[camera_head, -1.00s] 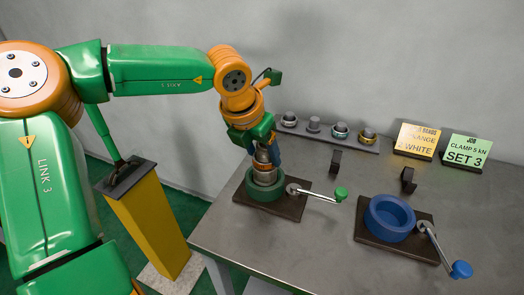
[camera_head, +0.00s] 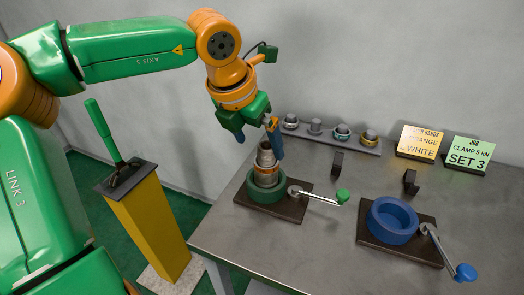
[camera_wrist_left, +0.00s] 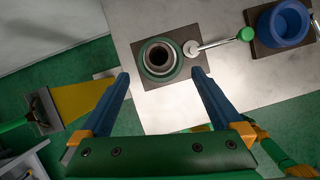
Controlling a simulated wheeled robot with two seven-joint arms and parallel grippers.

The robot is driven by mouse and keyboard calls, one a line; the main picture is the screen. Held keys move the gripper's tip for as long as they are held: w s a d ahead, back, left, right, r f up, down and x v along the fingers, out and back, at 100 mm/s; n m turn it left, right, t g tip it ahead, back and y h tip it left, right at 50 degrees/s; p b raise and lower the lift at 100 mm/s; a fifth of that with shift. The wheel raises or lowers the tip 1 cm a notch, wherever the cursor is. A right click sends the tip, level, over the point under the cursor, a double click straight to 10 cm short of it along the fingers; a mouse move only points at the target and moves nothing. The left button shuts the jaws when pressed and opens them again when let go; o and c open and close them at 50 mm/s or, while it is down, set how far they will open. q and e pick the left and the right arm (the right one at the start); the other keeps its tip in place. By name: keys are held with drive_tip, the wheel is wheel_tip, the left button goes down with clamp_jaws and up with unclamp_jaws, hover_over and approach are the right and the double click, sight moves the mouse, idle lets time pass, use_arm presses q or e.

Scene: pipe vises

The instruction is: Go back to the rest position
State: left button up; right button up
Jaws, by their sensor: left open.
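My left gripper (camera_head: 258,143) is open and empty, raised just above a grey pipe (camera_head: 265,155) with an orange and white band. The pipe stands upright in the round green vise (camera_head: 263,193) on a dark base plate. In the left wrist view the open blue fingers (camera_wrist_left: 160,76) appear on either side of the pipe's open top (camera_wrist_left: 160,58), with gaps on both sides. The green-knobbed crank (camera_head: 341,196) points right from the green vise. My right gripper is not recognizable in either view.
An empty blue vise (camera_head: 392,219) with a blue-knobbed crank sits on the right of the metal table (camera_head: 330,235). A rack with several fittings (camera_head: 330,138) and two signs (camera_head: 417,141) line the back. A yellow pedestal (camera_head: 150,232) with a green-handled lever (camera_head: 104,132) stands left.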

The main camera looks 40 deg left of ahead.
use_arm(q)
drive_tip(key=shift+s+r, duration=0.3)
drive_tip(key=shift+r, duration=0.35)
